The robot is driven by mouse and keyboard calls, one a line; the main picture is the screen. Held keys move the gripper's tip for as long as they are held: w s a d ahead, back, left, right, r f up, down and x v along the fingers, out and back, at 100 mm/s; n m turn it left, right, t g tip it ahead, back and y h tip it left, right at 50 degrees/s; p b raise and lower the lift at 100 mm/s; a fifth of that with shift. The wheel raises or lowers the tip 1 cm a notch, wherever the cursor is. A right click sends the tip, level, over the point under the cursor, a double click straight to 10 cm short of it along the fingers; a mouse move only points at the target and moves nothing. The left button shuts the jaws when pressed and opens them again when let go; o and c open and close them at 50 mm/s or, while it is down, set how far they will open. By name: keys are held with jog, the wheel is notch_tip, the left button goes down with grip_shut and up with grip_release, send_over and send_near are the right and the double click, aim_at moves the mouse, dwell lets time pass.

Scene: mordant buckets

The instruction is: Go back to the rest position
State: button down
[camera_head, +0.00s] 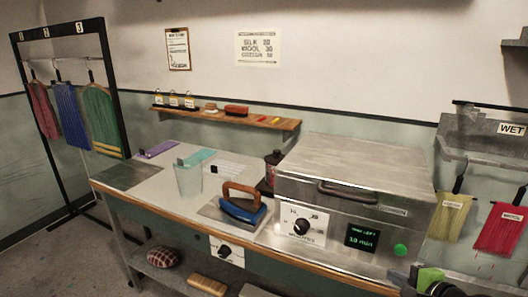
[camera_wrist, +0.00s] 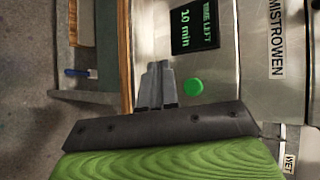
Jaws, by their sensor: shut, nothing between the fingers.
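My gripper (camera_wrist: 158,68) shows in the wrist view with its two grey fingers together, shut and empty. It is in front of the steel steamer box (camera_head: 350,180), close to the box's round green button (camera_wrist: 193,87), apparently just to the left of it in the wrist picture. I cannot tell how far the fingertips are from the front panel. In the head view, part of my arm's end shows at the bottom right, below the green button (camera_head: 400,249). The box's display (camera_head: 361,238) reads 10 min and its lid is down.
The table (camera_head: 140,192) carries a clear bucket (camera_head: 188,180), a blue iron (camera_head: 242,210) and a dark jar (camera_head: 272,168). A rack (camera_head: 118,90) with cloths stands at left. Yellow (camera_head: 450,215) and red (camera_head: 500,230) cloths hang at right, under the WET sign. Floor at lower left is clear.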

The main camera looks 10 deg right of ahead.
jog(key=s+a+r+n+g+p, duration=0.1)
jog(key=a+r+n+g, duration=0.2)
jog(key=a+n, duration=0.35)
jog(key=s+a+r+n+g+p, duration=0.15)
jog(key=a+r+n, duration=0.25)
jog(key=a, duration=0.6)
jog(key=s+a+r+n+g+h+p, duration=0.1)
jog(key=s+a+r+n, duration=0.2)
jog(key=s, duration=0.5)
jog(key=s+a+r+n+g+p, duration=0.1)
jog(key=s+a+r+n+p, duration=0.1)
jog(key=s+a+r+n, duration=0.2)
jog(key=s+n, duration=0.2)
jog(key=s, duration=0.2)
jog(key=shift+a+r+h, duration=0.15)
jog(key=shift+a+h, duration=0.05)
jog(key=shift+h, duration=0.2)
